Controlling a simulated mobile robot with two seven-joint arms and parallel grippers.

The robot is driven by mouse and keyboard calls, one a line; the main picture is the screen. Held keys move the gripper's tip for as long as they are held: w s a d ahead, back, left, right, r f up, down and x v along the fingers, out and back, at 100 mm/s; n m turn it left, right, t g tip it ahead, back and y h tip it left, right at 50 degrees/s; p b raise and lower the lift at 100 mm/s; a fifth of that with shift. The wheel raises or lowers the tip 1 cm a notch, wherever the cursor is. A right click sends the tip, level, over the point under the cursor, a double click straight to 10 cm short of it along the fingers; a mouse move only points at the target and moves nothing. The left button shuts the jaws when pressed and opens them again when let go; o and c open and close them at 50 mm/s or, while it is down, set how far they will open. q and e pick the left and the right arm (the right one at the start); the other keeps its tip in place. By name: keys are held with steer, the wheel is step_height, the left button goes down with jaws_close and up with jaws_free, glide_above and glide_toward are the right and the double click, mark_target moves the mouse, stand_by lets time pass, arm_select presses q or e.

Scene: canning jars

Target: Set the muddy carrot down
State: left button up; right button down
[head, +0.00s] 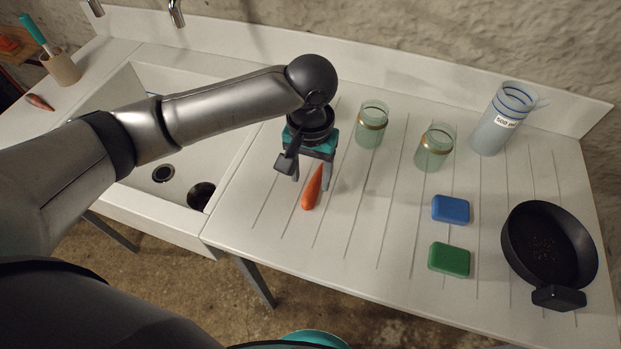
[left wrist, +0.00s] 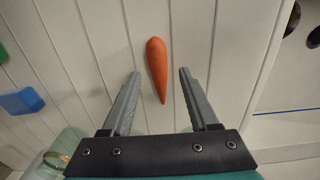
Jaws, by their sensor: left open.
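An orange carrot (head: 312,190) lies on the ribbed white drainboard (head: 345,265), just right of the sink. It looks clean orange, with no mud visible on the side I see. In the left wrist view the carrot (left wrist: 157,62) lies between and beyond the two finger lines, its thin end toward the gripper. My left gripper (head: 311,180) is open over the carrot, with a gap on each side of it in the left wrist view (left wrist: 160,73). A second, browner carrot (head: 40,102) lies on the far left counter. My right gripper is not in view.
The sink (head: 205,90) is left of the carrot. Two glass jars (head: 372,124) (head: 435,147) and a measuring jug (head: 497,125) stand behind and right. Blue (head: 450,209) and green (head: 449,259) blocks and a black pan (head: 549,248) are at the right.

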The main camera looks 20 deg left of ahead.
mark_target(311, 188)
arm_select(q)
step_height(311, 188, up, 9)
steer(key=p, duration=0.2)
stand_by(0.3)
